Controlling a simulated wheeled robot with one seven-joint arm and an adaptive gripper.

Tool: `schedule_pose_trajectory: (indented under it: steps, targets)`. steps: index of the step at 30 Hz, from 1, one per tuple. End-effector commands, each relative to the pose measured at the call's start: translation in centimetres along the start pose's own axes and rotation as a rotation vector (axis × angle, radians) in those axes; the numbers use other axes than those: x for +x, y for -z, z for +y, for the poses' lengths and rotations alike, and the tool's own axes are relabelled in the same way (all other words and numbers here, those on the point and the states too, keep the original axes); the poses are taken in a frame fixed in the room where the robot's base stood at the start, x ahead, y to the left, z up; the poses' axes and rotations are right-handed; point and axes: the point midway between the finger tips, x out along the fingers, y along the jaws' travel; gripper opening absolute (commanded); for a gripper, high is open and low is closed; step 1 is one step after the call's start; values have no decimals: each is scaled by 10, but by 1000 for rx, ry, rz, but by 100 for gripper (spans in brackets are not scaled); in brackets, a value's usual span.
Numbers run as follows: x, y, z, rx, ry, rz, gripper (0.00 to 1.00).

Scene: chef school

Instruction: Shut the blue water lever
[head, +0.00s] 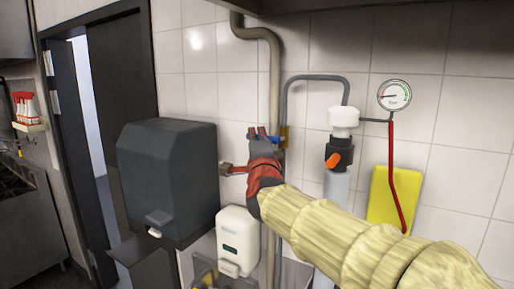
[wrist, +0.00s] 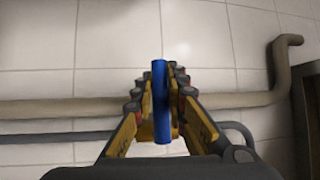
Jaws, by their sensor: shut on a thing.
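The blue water lever (wrist: 160,88) stands upright in the picture of the wrist view, between my gripper's fingers (wrist: 158,105). It lies crosswise to the beige pipe behind it. In the head view only small blue parts of the lever (head: 276,138) show, near a brass-coloured fitting on the pipe. There my gripper (head: 262,134) reaches up to the lever from below and hides much of it. The gripper is shut on the lever.
The beige pipe (head: 275,80) runs down the tiled wall. To its right are a white-topped filter (head: 343,118) with an orange knob and a gauge (head: 394,95). A dark dispenser (head: 168,180) and a white soap dispenser (head: 238,239) are at left and below.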

Motion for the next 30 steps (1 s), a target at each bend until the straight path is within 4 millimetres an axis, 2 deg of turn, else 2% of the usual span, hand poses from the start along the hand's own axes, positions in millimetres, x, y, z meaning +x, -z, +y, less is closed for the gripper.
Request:
schedule_pose_trajectory:
  steps: [9, 10, 19, 30]
  targets:
    - [0, 0, -2, 3, 3, 1, 0]
    - [0, 0, -2, 2, 3, 1, 15]
    - [0, 0, -1, 2, 1, 0, 32]
    - [-3, 0, -1, 2, 1, 0, 33]
